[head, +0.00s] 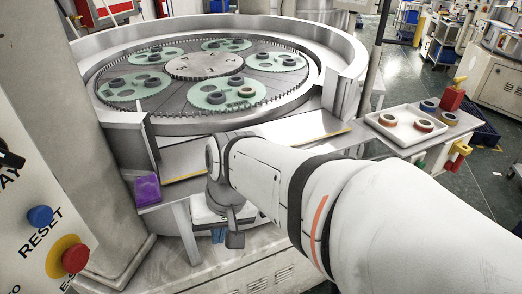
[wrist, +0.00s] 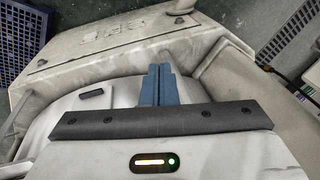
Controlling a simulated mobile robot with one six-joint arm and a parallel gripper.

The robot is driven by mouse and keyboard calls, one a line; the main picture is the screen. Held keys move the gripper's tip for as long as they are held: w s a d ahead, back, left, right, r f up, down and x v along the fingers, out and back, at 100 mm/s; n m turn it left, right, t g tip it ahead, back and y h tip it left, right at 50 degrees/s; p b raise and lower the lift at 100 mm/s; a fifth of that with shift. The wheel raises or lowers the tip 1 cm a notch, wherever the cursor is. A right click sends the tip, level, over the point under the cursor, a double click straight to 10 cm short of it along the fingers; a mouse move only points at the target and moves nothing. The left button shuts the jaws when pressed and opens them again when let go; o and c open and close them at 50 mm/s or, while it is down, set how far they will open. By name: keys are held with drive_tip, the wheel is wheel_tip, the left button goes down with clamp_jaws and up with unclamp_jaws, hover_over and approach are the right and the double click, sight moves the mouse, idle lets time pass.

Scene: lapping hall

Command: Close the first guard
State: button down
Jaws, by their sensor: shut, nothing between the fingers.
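A round lapping machine (head: 85,70) fills the upper left of the head view, its raised rim gapped at the front. A grey metal panel with a yellow edge strip (head: 260,148), which looks like the guard, lies folded down and outward in this gap. My arm hides part of it. My gripper (head: 218,237) hangs in front of and below the panel, pointing down, apart from it as far as I can tell. Its blue fingers are together and empty, as the wrist view (wrist: 156,72) also shows, with pale machine casing (wrist: 120,55) behind them.
A purple block (head: 147,190) sits left of the panel. A control panel with a red button (head: 76,258) stands at near left. Green discs with dark rings fill the machine.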

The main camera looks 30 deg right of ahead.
wheel_tip(320, 180, down, 7)
drive_tip(key=m+y+b, duration=0.4)
drive_tip(key=m, duration=0.2)
drive_tip(key=w+d+f+m+t+y+b, duration=0.3)
drive_tip(key=w+m+t+y+b, duration=0.2)
drive_tip(key=w+m, duration=0.3)
drive_tip(key=s+d+f+m+t+h+b, duration=0.15)
drive_tip(key=d+m+t+h+b, duration=0.25)
drive_tip(key=d+m+t+h, duration=0.55)
drive_tip(key=s+d+f+m+t+h+b, duration=0.1)
drive_tip(key=d+f+m+t+h+b, duration=0.2)
drive_tip(key=d+m, duration=1.2)
drive_tip(key=w+d+r+n+p, duration=0.1)
drive_tip(key=w+d+n+p, duration=0.1)
drive_tip(key=w+d, duration=0.1)
drive_tip(key=w+d+r+n+t+h+p, duration=0.1)
drive_tip(key=w+d+r+n+p, duration=0.1)
drive_tip(key=w, duration=0.4)
drive_tip(key=shift+w+d+r, duration=0.15)
drive_tip(key=shift+d+r, duration=0.15)
drive_tip(key=shift+d, duration=0.1)
drive_tip(key=shift+r+h, duration=0.1)
drive_tip(key=shift+h, duration=0.15)
